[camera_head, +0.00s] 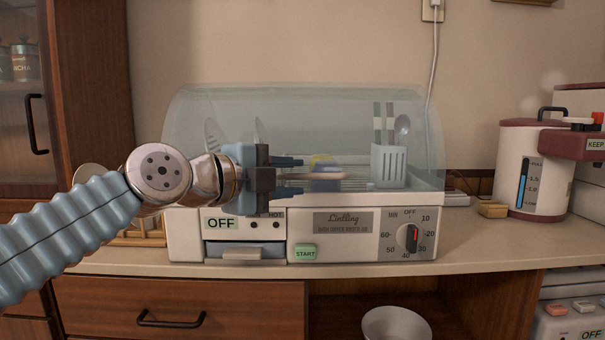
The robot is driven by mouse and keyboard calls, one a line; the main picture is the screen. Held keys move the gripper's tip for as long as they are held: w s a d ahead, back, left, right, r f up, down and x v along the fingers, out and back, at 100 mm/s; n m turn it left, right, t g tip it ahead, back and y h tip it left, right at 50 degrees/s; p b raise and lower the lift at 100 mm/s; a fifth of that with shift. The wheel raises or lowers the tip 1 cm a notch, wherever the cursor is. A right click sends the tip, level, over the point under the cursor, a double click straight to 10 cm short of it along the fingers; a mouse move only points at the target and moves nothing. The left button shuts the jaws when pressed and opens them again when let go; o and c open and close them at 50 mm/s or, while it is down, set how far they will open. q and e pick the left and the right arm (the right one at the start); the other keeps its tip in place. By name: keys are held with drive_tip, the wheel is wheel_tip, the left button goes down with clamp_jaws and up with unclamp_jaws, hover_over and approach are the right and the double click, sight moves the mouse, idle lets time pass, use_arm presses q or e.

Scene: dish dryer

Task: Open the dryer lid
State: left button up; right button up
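The dish dryer (345,222) stands on the counter, with a clear rounded lid (330,115) that is down over its rack. A pale bar (325,177), which looks like the lid's handle, runs along the lid's lower front. My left gripper (298,175) is in front of the lid, left of its middle. Its two dark blue fingers are apart, one above and one below the level of the bar. I cannot tell whether they touch it. The gripper hides the left part of the bar. My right gripper is not in view.
Inside the dryer are a grey utensil holder (388,165) and some dishes. A white and maroon water boiler (532,170) stands to the right. A metal bowl (396,325) is below the counter. A wooden cabinet (85,90) stands at the left.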

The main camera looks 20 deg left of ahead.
sight(298, 177)
use_arm(q)
drive_tip(key=shift+x, duration=1.65)
drive_tip(key=shift+c, duration=0.3)
clamp_jaws()
